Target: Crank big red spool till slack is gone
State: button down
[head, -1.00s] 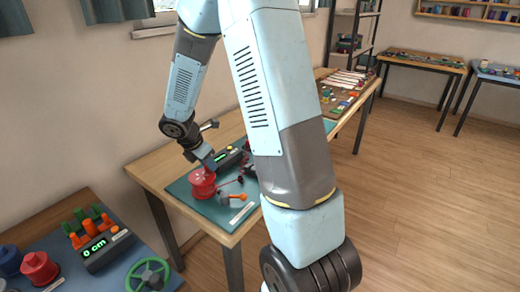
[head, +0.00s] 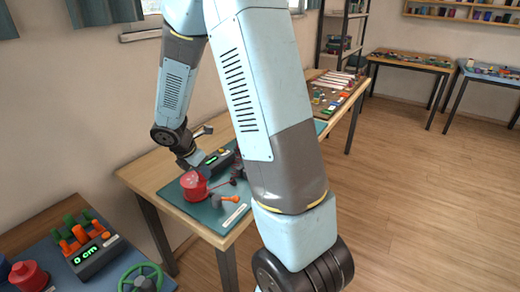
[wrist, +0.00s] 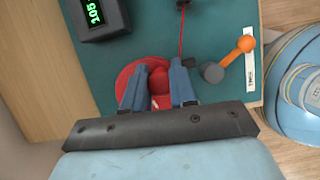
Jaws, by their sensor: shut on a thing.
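The big red spool (head: 194,190) stands on a green mat on the wooden table, and it also shows in the wrist view (wrist: 126,76). My gripper (wrist: 158,88) is above the spool with its two blue-grey fingers on either side of a round red knob (wrist: 158,80), shut on it. In the head view, my gripper (head: 196,168) is at the spool's top and partly hides it. A thin red cord (wrist: 182,40) runs from the spool towards a small dark part (wrist: 182,3) and looks straight where it shows.
A dark box with green digits (wrist: 94,12) stands beside the spool. An orange lever with a grey end (wrist: 234,52) and a white label (wrist: 249,72) lie on the other side. A second bench with a green handwheel (head: 141,280) is at lower left.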

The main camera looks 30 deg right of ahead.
aim_at(190, 175)
jog(key=a, duration=0.1)
jog(key=s+a, duration=0.1)
jog(key=a, duration=0.2)
jog(key=shift+s+f, duration=0.15)
jog(key=shift+s, duration=0.1)
jog(key=w+a, duration=0.2)
jog(key=shift+w, duration=0.35)
jog(key=w+d, duration=0.1)
jog(key=w, duration=0.2)
jog(key=shift+d, duration=0.4)
jog(key=shift+s+d, duration=0.25)
jog(key=shift+d, duration=0.75)
jog(key=shift+s+d, duration=0.2)
jog(key=shift+d, duration=0.75)
jog(key=shift+s+d, duration=0.25)
jog(key=shift+s, duration=0.2)
jog(key=shift+s, duration=0.1)
